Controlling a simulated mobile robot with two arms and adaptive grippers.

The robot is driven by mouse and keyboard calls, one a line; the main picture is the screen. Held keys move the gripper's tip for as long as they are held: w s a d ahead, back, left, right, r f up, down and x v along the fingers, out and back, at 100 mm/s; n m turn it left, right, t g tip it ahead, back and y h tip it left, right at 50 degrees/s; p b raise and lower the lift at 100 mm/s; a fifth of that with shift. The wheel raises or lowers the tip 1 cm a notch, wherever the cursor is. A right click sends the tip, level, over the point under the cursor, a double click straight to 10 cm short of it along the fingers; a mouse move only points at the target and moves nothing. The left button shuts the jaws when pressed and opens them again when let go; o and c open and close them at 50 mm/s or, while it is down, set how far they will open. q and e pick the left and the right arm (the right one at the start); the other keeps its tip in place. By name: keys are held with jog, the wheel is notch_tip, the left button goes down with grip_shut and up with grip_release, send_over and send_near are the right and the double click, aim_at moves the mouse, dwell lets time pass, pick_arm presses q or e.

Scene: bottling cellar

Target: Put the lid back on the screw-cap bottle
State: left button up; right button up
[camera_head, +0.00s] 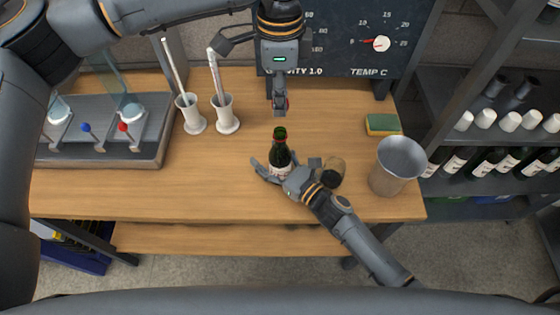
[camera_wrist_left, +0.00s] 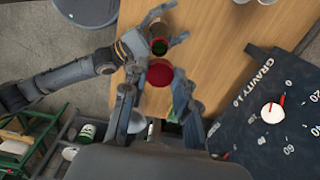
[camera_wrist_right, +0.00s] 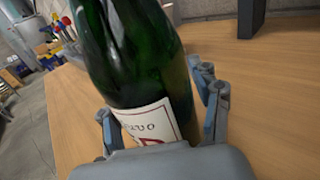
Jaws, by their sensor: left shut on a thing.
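The dark green bottle (camera_head: 280,158) with a white label stands on the wooden bench, its mouth uncapped. In the right wrist view the bottle (camera_wrist_right: 140,60) fills the space between my fingers. My right gripper (camera_head: 284,172) is around its lower body with the fingers spread; whether they touch the glass is unclear. My left gripper (camera_head: 280,104) points down above and slightly behind the bottle neck, shut on the red lid (camera_wrist_left: 160,73). The lid is apart from the bottle mouth (camera_wrist_left: 160,46).
Two white cylinders (camera_head: 225,115) stand at left, beside a grey tray (camera_head: 100,140). A bottle rack (camera_head: 480,190) stands at right. Front bench is clear.

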grip_shut()
pick_arm(q)
jog(key=f, duration=0.5)
jog(key=shift+s+d, duration=0.3)
jog(key=shift+s, duration=0.05)
jog(key=shift+f, duration=0.85)
jog(key=shift+f, duration=0.6)
